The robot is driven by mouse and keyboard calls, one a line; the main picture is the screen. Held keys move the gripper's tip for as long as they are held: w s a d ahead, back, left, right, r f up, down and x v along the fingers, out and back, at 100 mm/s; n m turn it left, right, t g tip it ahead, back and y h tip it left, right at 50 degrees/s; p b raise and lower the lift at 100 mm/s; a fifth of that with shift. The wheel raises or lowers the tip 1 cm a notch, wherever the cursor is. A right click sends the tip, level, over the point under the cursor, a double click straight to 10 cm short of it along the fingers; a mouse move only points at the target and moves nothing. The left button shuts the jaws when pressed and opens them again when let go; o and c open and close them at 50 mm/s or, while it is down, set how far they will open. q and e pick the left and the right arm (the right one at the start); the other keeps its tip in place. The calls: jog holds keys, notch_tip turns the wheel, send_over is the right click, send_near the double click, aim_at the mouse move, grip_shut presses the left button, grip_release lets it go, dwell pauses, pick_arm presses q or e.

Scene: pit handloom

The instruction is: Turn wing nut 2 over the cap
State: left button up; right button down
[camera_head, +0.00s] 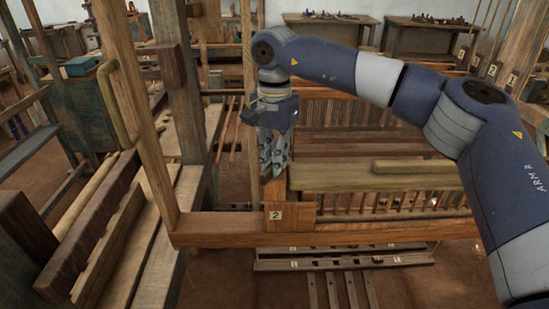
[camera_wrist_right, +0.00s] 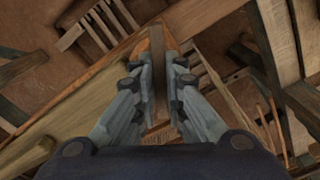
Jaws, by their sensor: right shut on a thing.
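My right gripper (camera_head: 271,172) points down at the top of the wooden block (camera_head: 289,204) with the label 2 (camera_head: 275,215). In the right wrist view its fingers (camera_wrist_right: 159,72) are close together on either side of a narrow dark brown piece (camera_wrist_right: 158,50), which I take to be wing nut 2. The fingers hide most of it, so its turn angle cannot be told. The cap cannot be made out apart from the wood around it. My left gripper is not in view.
A wooden loom beam (camera_head: 215,229) runs across below the block. A thick pale board (camera_head: 380,176) lies close to the right of the gripper. A tall slanted post (camera_head: 135,105) with a handle stands to the left. Workbenches (camera_head: 430,38) stand at the back.

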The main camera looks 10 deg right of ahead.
jog(key=m, duration=0.6)
jog(key=m+b, duration=0.1)
jog(key=m, duration=0.4)
jog(key=shift+m, duration=0.4)
dwell(0.3)
jog(key=c, duration=1.7)
grip_release()
jog(key=shift+o, duration=0.2)
jog(key=shift+r, duration=0.1)
notch_tip(320, 180, up, 12)
